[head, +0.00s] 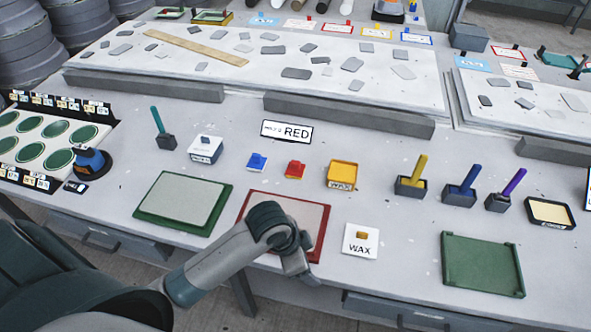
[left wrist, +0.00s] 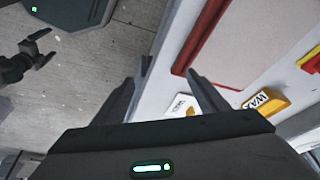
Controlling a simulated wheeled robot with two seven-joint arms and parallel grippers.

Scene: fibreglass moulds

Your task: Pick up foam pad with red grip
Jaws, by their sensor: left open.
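The foam pad with red grip (head: 295,170) lies on the table behind the red-edged mould, between a pad with blue grip (head: 257,162) and a yellow wax tin (head: 342,175). My left gripper (head: 303,272) is open and empty, over the table's front edge by the red-edged mould, well apart from the pad. Its fingers (left wrist: 160,85) show spread in the left wrist view.
The red-edged mould (head: 318,217) is partly hidden by my left arm. A green mould (head: 183,202) lies left of it. A white wax pad (head: 361,243) and a green tray (head: 482,264) lie right. A RED sign (head: 287,131) stands behind the pad. Table between these is bare.

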